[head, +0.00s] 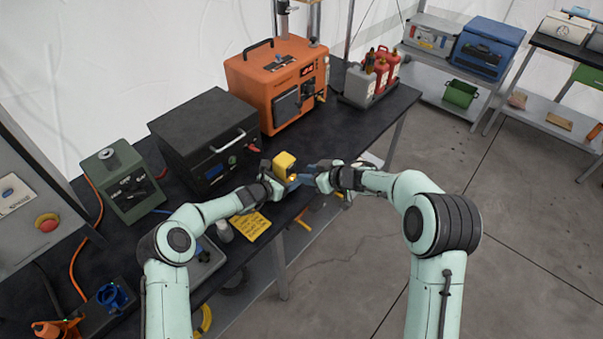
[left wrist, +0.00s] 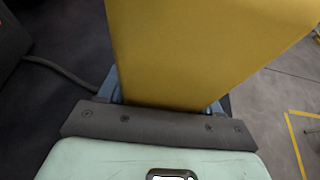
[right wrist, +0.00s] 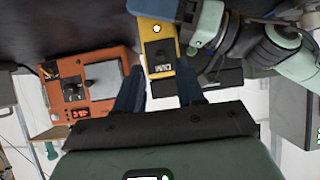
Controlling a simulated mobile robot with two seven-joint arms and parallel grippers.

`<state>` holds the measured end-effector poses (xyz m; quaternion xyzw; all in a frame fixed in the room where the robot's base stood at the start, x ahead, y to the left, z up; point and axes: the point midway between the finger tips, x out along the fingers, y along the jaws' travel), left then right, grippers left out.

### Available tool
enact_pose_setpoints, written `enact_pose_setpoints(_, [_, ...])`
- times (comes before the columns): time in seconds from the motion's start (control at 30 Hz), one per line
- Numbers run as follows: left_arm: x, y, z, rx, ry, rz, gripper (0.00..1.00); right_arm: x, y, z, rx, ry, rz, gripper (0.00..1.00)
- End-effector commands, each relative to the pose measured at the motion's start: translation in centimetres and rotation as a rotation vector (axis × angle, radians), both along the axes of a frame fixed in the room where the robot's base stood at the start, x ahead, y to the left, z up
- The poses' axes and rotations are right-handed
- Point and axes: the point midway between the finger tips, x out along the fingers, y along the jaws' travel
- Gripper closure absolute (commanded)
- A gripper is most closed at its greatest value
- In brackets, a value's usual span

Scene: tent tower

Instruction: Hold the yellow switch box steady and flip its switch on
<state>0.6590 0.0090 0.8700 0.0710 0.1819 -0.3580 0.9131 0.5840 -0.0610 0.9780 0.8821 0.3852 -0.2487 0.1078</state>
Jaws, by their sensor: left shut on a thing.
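The yellow switch box (head: 284,162) is held up near the front edge of the dark workbench. My left gripper (head: 275,181) is shut on it; in the left wrist view the yellow box (left wrist: 190,45) fills the space between the fingers. My right gripper (head: 308,176) is close beside the box, on its right. In the right wrist view the box (right wrist: 154,83) shows a dark panel with a small round white part and a label. The right fingers (right wrist: 160,82) are apart, with the box's face in front of them. I cannot tell whether they touch it, or the switch's position.
On the workbench (head: 345,130) stand an orange machine (head: 275,60), a black unit (head: 205,125), a green box (head: 120,185) and red and grey canisters (head: 375,75). A yellow sheet (head: 250,226) lies near the front edge. The floor at the right is clear.

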Motion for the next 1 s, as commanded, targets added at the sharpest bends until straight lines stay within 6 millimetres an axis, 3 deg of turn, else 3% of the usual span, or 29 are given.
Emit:
enact_pose_setpoints(0.2, [0.0,0.0,0.0,-0.001,-0.001,0.0,0.74,-2.7,-3.0,2.6,0.0,-0.002,0.0,0.62])
enact_pose_setpoints(0.4, [0.0,0.0,0.0,-0.001,-0.001,0.0,0.74,-4.2,-4.5,3.7,-0.001,-0.001,0.001,0.62])
enact_pose_setpoints(0.87, [0.0,0.0,0.1,-0.001,-0.001,0.0,0.74,-4.5,-4.8,4.0,0.0,0.001,0.001,0.62])
enact_pose_setpoints(0.9, [0.0,0.0,0.1,-0.001,-0.003,0.0,0.23,-4.5,-4.8,3.9,0.0,0.001,0.001,0.62])
enact_pose_setpoints(0.97, [0.0,0.0,0.1,-0.001,-0.003,0.0,0.06,-4.5,-4.8,4.0,0.0,0.001,0.001,0.62])
enact_pose_setpoints(1.0, [0.0,0.0,0.1,-0.001,-0.001,0.0,0.06,-4.5,-4.8,4.0,-0.001,0.0,0.001,0.62])
